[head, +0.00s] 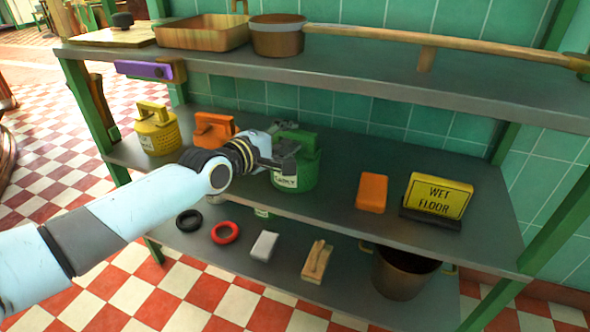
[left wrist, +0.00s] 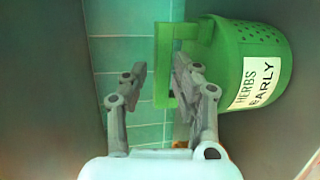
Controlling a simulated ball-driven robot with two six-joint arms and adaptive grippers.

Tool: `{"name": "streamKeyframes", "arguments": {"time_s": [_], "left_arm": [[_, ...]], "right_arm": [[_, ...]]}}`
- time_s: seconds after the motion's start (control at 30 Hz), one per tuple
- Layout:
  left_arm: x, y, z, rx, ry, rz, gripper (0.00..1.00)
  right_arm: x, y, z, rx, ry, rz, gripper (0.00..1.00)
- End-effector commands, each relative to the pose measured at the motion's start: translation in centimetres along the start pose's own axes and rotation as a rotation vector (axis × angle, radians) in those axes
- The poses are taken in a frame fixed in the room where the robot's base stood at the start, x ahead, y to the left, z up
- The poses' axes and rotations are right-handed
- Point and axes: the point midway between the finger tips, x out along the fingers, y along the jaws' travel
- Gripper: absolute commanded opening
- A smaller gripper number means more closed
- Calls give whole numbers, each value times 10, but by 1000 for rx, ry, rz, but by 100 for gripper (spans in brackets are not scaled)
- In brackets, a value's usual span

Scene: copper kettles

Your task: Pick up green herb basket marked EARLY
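The green herb basket (head: 308,172) stands on the middle shelf in the head view, its white label partly visible. In the left wrist view the green basket (left wrist: 226,62) appears sideways, its label (left wrist: 258,82) reading HERBS EARLY. Its handle (left wrist: 161,62) shows between my finger tips. My left gripper (head: 280,150) is at the basket's upper left side in the head view. In the left wrist view the left gripper (left wrist: 159,78) is open, with the handle's bar between its fingers; one finger overlaps the handle's opening. Contact cannot be told. My right gripper is not in view.
A yellow basket (head: 157,134) and an orange basket (head: 213,131) stand left of the green one. An orange block (head: 371,193) and a wet floor sign (head: 439,196) are to the right. The upper shelf (head: 380,77) hangs above. Bare shelf lies between basket and block.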

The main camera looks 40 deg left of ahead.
Motion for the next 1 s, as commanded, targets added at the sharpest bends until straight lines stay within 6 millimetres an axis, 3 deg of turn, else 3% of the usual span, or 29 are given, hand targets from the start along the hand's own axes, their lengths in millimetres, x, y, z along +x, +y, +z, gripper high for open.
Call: {"name": "streamKeyframes", "arguments": {"time_s": [0.03, 0.2, 0.47, 0.7, 1.0], "left_arm": [[10, -9, 0, -1, 1, -1, 29], [31, -6, 0, 0, 1, -2, 29], [33, -3, 0, 1, 0, -2, 29], [33, -3, 0, 1, 1, -1, 0], [33, -3, 0, 1, 0, -1, 0]], "right_arm": [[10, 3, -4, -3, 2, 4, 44], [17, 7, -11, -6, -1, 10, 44], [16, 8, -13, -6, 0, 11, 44], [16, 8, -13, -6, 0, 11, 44], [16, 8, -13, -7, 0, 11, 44]]}}
